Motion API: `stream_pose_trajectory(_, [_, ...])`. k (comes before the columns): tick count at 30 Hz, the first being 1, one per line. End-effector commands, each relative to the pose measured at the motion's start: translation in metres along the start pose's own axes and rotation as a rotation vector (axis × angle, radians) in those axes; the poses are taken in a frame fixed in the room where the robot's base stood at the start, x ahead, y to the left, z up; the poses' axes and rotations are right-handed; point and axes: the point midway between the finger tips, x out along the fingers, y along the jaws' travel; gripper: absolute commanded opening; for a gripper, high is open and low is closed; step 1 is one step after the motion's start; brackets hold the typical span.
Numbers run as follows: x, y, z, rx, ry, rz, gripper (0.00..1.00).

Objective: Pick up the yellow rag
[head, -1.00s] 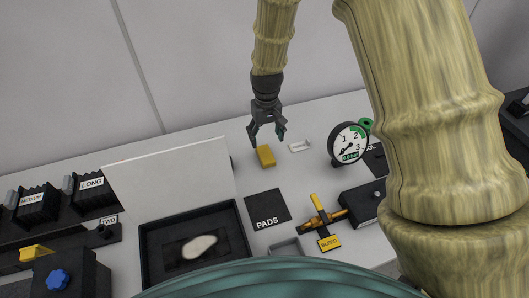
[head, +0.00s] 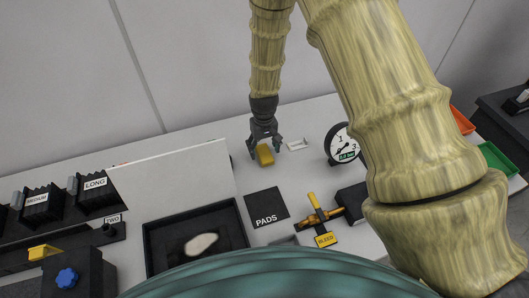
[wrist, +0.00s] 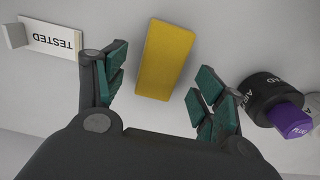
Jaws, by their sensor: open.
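The yellow rag (head: 265,156) is a small folded block lying on the light grey bench top, near the back middle in the head view. In the wrist view the yellow rag (wrist: 165,60) shows as a plain oblong, slightly tilted, ahead of and between the fingers. My gripper (head: 265,145) is just above and behind it in the head view and hides part of its far side. In the wrist view my gripper (wrist: 155,85) is open, with a teal-padded finger on each side and a visible gap between each finger and the rag.
A white holder marked TESTED (wrist: 52,38) is left of the fingers. A pressure gauge (head: 344,143), a black PADS plate (head: 265,206) and a brass valve (head: 322,216) are nearby.

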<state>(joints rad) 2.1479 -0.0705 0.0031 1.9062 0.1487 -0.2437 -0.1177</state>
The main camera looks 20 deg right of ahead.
Motion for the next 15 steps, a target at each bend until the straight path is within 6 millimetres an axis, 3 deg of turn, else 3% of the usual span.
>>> stream_pose_trajectory(13, [0.0107,0.0002,-0.0001,0.000,0.001,0.000,0.70])
stream_pose_trajectory(15, [0.0106,0.0002,-0.0001,0.000,0.001,0.000,0.61])
